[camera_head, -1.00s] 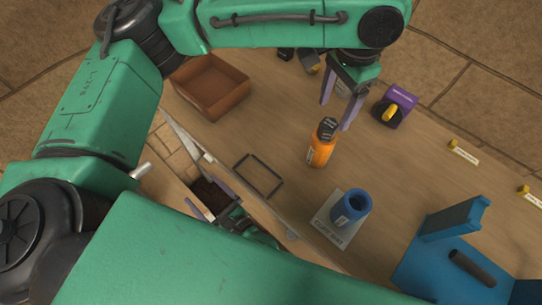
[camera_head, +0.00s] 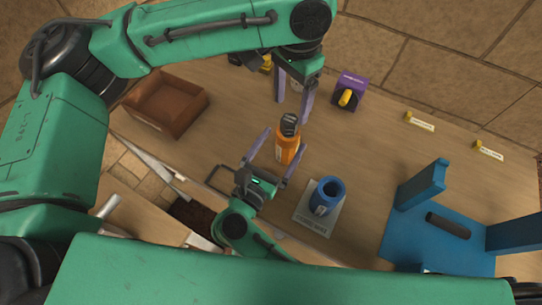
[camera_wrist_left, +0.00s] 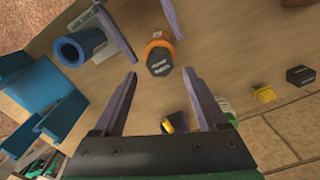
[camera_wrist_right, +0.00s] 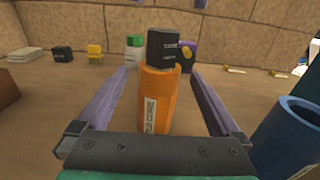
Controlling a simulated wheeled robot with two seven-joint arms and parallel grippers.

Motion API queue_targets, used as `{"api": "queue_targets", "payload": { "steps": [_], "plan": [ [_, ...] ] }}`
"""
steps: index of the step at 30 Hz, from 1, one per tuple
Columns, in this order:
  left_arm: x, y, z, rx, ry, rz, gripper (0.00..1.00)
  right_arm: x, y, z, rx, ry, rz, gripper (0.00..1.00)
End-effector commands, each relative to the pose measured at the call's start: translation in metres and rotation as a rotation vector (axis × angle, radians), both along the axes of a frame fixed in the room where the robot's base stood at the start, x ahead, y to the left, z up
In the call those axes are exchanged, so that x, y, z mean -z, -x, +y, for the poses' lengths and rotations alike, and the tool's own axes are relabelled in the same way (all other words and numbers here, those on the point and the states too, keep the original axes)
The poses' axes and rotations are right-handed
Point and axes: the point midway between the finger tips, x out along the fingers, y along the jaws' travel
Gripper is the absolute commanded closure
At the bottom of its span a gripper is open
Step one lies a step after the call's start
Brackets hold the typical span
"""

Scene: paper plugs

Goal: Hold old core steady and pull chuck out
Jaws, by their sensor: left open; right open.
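The old core is an orange upright cylinder (camera_head: 287,150) with a white label, in the middle of the table. The black chuck (camera_head: 289,124) sits in its top. In the right wrist view the label on the core (camera_wrist_right: 157,100) reads as old core, with the chuck (camera_wrist_right: 162,47) above it. My right gripper (camera_head: 282,143) is open, its fingers on either side of the core and apart from it. My left gripper (camera_head: 291,108) is open and empty, its fingers pointing down just above and behind the chuck. The left wrist view shows the chuck's top (camera_wrist_left: 160,66).
A blue hollow cylinder (camera_head: 328,191) stands on a pale labelled plate (camera_head: 316,223) to the right. A blue fixture (camera_head: 420,235) is at far right. A brown tray (camera_head: 165,104) is at left, a purple block (camera_head: 350,91) at the back.

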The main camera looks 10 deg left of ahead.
Motion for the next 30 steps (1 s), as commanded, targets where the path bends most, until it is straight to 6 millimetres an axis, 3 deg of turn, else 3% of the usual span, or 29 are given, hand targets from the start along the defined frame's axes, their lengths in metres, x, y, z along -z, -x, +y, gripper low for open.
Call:
{"api": "queue_targets", "payload": {
  "steps": [3, 9, 18, 19, 26, 27, 30],
  "plan": [
    [0.000, 0.000, 0.000, 0.000, 0.000, 0.000, 0.25, -0.002, -0.028, -0.012, 0.002, 0.002, -0.006, 0.00],
    [0.000, 0.000, 0.000, 0.000, 0.000, 0.000, 0.25, -0.001, -0.058, -0.024, -0.001, 0.002, -0.004, 0.00],
    [0.000, 0.000, 0.000, 0.000, 0.000, 0.000, 0.25, -0.001, -0.064, -0.026, -0.002, 0.001, -0.002, 0.00],
    [0.000, 0.000, 0.000, 0.000, 0.000, 0.000, 0.25, -0.001, -0.064, -0.026, -0.002, 0.001, -0.002, 0.04],
    [0.000, 0.000, 0.000, 0.000, 0.000, 0.000, 0.25, 0.000, -0.064, -0.026, -0.002, 0.001, -0.002, 0.92],
    [0.000, 0.000, 0.000, 0.000, 0.000, 0.000, 0.25, 0.000, -0.064, -0.026, -0.002, 0.001, -0.002, 0.46],
    [0.000, 0.000, 0.000, 0.000, 0.000, 0.000, 0.25, 0.000, -0.064, -0.026, -0.002, 0.001, -0.002, 0.84]
  ]
}}
